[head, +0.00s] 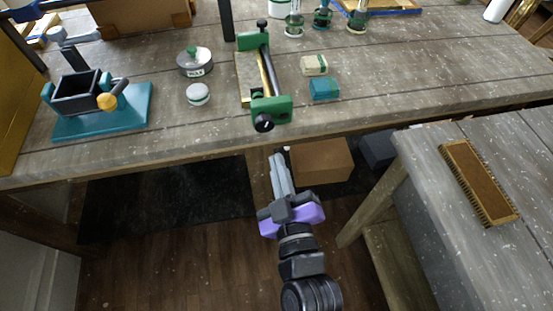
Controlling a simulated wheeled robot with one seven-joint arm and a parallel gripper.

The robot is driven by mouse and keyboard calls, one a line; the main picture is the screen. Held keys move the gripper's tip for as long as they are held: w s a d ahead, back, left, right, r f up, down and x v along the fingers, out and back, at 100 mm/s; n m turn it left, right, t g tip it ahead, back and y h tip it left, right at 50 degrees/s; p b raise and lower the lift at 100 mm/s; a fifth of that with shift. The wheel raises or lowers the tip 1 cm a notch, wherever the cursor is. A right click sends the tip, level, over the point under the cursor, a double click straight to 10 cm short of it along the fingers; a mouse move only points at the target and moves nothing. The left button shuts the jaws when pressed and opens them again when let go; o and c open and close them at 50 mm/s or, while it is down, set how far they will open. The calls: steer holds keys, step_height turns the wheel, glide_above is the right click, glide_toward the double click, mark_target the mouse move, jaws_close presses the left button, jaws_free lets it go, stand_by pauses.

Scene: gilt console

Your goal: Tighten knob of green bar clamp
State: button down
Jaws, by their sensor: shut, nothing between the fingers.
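The green bar clamp (265,60) lies on the wooden workbench near the middle, its dark bar running from back to front between two green jaws. Its black knob (264,123) is at the front end, close to the bench's front edge. A second black end piece (262,24) shows at the back jaw. My gripper (277,160) is below and in front of the bench edge in the picture, pointing toward the clamp. Its grey fingers are together with nothing between them. It is apart from the knob.
A teal-based fixture (100,128) with a yellow ball stands left on the workbench (185,128). A round tin (195,62) and white-topped pot (198,94) are left of the clamp; small teal (324,88) and cream (314,65) blocks are right. A side table holds a brush (480,182).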

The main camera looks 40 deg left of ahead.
mark_target(264, 124)
steer(key=shift+r, duration=0.1)
steer(key=w+d+p+x, duration=0.1)
steer(key=p+x, duration=0.2)
steer(key=x, duration=0.3)
steer(key=shift+r+p, duration=0.35)
steer(key=shift+p, duration=0.05)
stand_by(0.4)
